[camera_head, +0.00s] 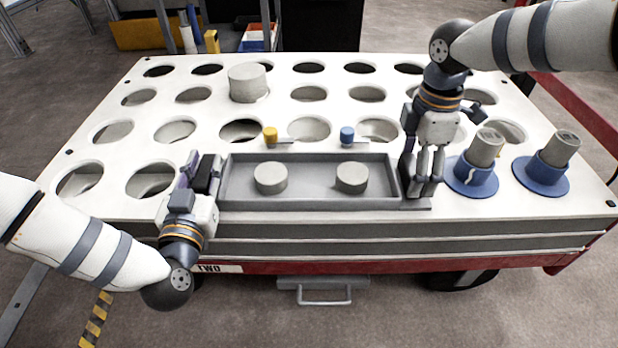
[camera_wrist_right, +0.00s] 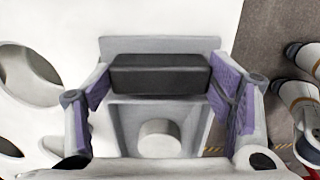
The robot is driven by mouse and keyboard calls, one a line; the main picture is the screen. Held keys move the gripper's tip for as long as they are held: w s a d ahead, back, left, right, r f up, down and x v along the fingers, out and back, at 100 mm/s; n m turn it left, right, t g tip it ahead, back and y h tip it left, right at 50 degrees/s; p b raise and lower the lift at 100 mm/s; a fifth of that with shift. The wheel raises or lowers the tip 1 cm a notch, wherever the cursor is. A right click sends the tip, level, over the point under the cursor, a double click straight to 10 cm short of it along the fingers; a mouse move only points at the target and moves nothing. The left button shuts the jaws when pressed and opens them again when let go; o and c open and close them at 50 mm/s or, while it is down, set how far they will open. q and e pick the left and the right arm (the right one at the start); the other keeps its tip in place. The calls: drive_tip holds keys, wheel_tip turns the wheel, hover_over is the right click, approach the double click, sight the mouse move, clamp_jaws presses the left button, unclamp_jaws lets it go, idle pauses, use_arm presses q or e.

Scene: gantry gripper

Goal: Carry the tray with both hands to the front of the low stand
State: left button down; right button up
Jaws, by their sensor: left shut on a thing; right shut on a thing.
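The grey tray (camera_head: 312,187) lies level over the near middle of the white table and carries two short grey cylinders (camera_head: 270,178) (camera_head: 351,179). My left gripper (camera_head: 205,174) is shut on the tray's left end. My right gripper (camera_head: 422,180) is shut on its right end; in the right wrist view a dark grip block (camera_wrist_right: 160,75) sits between the purple finger pads. A grey plate edge (camera_head: 418,204) shows at the tray's right end. I cannot tell whether it is the low stand, or whether the tray touches what is below.
The white table top (camera_head: 215,112) has several round holes. A yellow knob (camera_head: 270,135) and a blue knob (camera_head: 347,134) stand just behind the tray. Two blue-based grey cylinders (camera_head: 487,147) (camera_head: 560,148) stand to the right, one close to my right gripper. A large grey cylinder (camera_head: 248,82) stands farther back.

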use_arm(q)
drive_tip(key=shift+r, duration=0.15)
use_arm(e)
drive_tip(key=shift+r, duration=0.1)
